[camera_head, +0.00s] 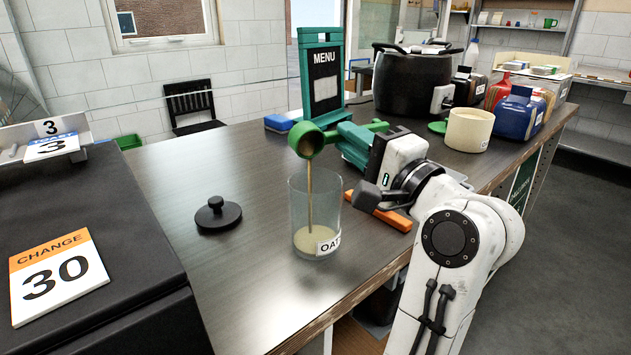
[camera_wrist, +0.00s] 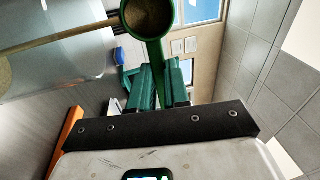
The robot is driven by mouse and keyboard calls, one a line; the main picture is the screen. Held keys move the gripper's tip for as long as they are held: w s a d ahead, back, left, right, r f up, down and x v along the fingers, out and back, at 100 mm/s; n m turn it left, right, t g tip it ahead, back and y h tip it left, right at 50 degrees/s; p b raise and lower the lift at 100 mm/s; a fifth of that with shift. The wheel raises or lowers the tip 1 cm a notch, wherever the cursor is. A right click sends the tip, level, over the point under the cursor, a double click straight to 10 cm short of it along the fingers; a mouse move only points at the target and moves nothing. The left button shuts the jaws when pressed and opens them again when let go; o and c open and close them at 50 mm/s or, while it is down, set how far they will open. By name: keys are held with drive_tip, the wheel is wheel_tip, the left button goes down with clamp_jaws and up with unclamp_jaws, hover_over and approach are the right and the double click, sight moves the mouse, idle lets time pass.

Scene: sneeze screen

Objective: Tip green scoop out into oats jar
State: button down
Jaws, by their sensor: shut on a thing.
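The green scoop (camera_head: 307,140) is held tilted above the glass oats jar (camera_head: 299,203), and a thin tan stream runs from it down into the jar. The jar stands upright on the counter with a layer of oats at its bottom and a label reading "OAT" partly in view. My gripper (camera_head: 356,138) is shut on the scoop's handle, right of and above the jar. In the wrist view the scoop (camera_wrist: 148,18) shows brown contents in its bowl, and the stream crosses to the left over the jar (camera_wrist: 75,50).
A black knobbed lid (camera_head: 218,214) lies left of the jar on the dark counter (camera_head: 190,165). An orange bar (camera_head: 380,210) lies right of it. A menu stand (camera_head: 321,75), blue block (camera_head: 279,123), black pot (camera_head: 410,83) and cream tub (camera_head: 468,130) stand behind.

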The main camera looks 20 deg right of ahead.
drive_tip(key=f+t+b, duration=0.1)
drive_tip(key=b, duration=0.1)
drive_tip(key=shift+b, duration=0.35)
drive_tip(key=shift+s+b, duration=0.1)
drive_tip(key=shift+b, duration=0.3)
drive_tip(key=shift+t+y+b, duration=0.3)
drive_tip(key=shift+t+b, duration=0.2)
drive_tip(key=shift+b, duration=0.2)
drive_tip(key=g+p, duration=0.1)
drive_tip(key=p, duration=0.2)
drive_tip(key=shift+r+p, duration=0.4)
drive_tip(key=shift+r, duration=0.15)
